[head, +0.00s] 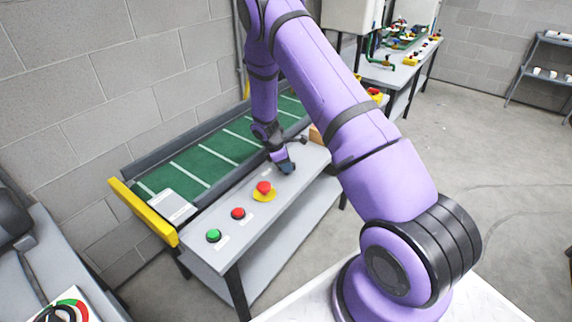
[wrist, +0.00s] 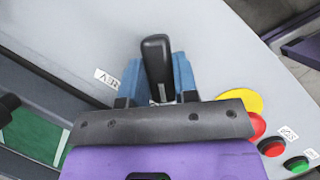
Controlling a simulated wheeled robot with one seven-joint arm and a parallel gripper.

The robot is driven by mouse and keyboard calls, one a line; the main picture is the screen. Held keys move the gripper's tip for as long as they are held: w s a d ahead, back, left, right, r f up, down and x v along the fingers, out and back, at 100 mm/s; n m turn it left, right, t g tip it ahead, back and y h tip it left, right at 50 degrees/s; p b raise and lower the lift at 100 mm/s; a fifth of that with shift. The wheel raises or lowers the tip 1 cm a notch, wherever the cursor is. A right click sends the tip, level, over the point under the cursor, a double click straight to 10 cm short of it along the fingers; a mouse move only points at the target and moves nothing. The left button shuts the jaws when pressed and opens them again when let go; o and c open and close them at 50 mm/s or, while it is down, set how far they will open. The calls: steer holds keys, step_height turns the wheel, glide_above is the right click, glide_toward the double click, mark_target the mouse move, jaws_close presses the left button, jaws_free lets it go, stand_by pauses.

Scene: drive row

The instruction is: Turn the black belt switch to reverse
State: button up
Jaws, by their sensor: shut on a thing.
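The black belt switch (wrist: 157,58) stands on the grey console top between my gripper's blue fingers in the wrist view. My gripper (wrist: 158,80) is shut on it, with one finger on each side. A small white label reading REV (wrist: 107,79) lies on the console to the left of the switch, apart from it. In the head view my gripper (head: 286,167) points down at the far part of the console (head: 226,246), and it hides the switch there. I cannot tell the switch's exact setting.
A red mushroom button (head: 264,187) on a yellow base, a red button (head: 238,213) and a green button (head: 213,235) line the console nearer me. The green belt (head: 208,160) runs behind, with a yellow end bar (head: 143,211). Open floor lies to the right.

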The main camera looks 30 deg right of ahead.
steer(key=shift+m, duration=0.3)
steer(key=m+g+y, duration=0.1)
steer(key=m, duration=0.2)
steer(key=shift+m, duration=0.4)
steer(key=m+y, duration=0.1)
steer(key=m, duration=0.1)
steer(key=m+g, duration=0.1)
steer(key=m, duration=0.1)
steer(key=shift+w+d+m+y, duration=0.1)
steer(key=shift+m+y, duration=0.2)
steer(key=shift+y, duration=0.1)
steer(key=m, duration=0.2)
steer(key=m+y, duration=0.1)
steer(key=m, duration=0.1)
steer(key=shift+d+y, duration=0.1)
steer(key=shift+y, duration=0.2)
steer(key=m, duration=0.2)
steer(key=m+y, duration=0.1)
steer(key=m, duration=0.1)
steer(key=shift+m+y, duration=0.3)
steer(key=o, duration=0.9)
